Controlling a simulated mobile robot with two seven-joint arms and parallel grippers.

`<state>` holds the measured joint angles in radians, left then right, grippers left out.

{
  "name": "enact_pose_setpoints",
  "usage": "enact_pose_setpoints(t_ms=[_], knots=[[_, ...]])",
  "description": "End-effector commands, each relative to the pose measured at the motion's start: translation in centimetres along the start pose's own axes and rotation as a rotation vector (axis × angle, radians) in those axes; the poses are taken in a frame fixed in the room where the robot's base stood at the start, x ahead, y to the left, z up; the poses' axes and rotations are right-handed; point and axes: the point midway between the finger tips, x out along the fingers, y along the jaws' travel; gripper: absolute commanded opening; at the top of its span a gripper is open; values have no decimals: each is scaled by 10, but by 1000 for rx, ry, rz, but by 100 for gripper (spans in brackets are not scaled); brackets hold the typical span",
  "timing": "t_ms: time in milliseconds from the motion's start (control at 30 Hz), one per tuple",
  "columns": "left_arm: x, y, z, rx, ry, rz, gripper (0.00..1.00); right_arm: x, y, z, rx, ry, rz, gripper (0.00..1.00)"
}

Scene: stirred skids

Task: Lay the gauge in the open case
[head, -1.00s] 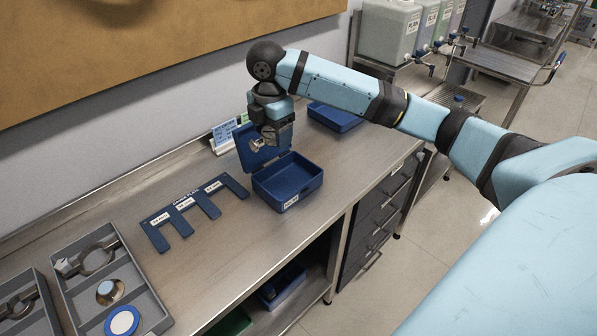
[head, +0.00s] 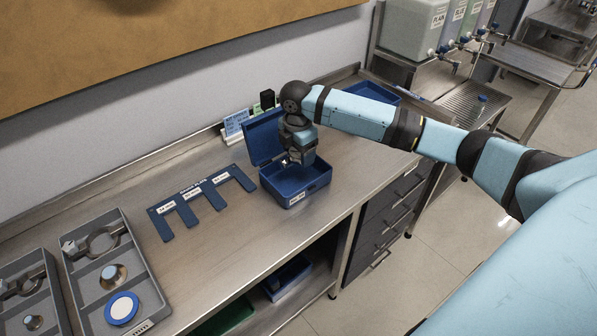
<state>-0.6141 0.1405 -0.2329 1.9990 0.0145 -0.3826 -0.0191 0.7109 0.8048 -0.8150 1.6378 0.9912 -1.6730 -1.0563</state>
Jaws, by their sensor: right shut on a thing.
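The open blue case (head: 308,190) stands on the steel bench with its lid (head: 262,137) tilted up at the back and a white label on its front. My right gripper (head: 296,161) points down over the back of the case, in front of the lid. It is shut on the gauge (head: 286,162), of which only a small shiny metal part shows below the fingers. The rest of the gauge is hidden by the gripper, and I cannot tell whether it touches the case floor. My left gripper is out of view.
A blue slotted rack (head: 202,189) with labels lies left of the case. Grey trays (head: 152,286) with micrometer-like tools stand further left. Another blue bin (head: 375,92) is behind my right arm. A small card stand (head: 236,123) is by the wall.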

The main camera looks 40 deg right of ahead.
Motion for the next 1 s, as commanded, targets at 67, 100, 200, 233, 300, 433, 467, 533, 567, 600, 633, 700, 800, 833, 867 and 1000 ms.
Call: enact_pose_setpoints(t_ms=[67,100,200,233,300,433,467,533,567,600,633,700,800,833,867,1000], knots=[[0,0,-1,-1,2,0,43,16,0,-1,1,1,0,43],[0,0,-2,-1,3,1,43,22,0,-1,1,-1,0,43],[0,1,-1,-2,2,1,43,31,0,-1,0,0,1,43],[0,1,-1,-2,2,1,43,33,0,-1,0,0,0,43],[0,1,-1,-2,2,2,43,37,0,-1,0,0,0,43],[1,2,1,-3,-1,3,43,52,0,-2,0,0,-1,43],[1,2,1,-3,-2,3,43,57,0,-2,0,0,-1,43],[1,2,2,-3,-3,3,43,68,0,-3,1,0,0,43],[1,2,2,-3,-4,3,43,72,0,-3,1,0,0,43],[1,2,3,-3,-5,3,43,75,0,-3,1,0,-1,43],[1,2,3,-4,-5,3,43,76,0,-3,0,0,0,43],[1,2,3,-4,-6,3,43,77,0,-3,0,0,1,43],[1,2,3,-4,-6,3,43,76,0,-3,0,0,2,43],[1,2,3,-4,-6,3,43,76,0,-3,0,0,1,43],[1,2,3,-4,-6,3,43,76,0,-3,0,0,1,43],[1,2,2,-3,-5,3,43,80,0,-3,0,0,1,72]])
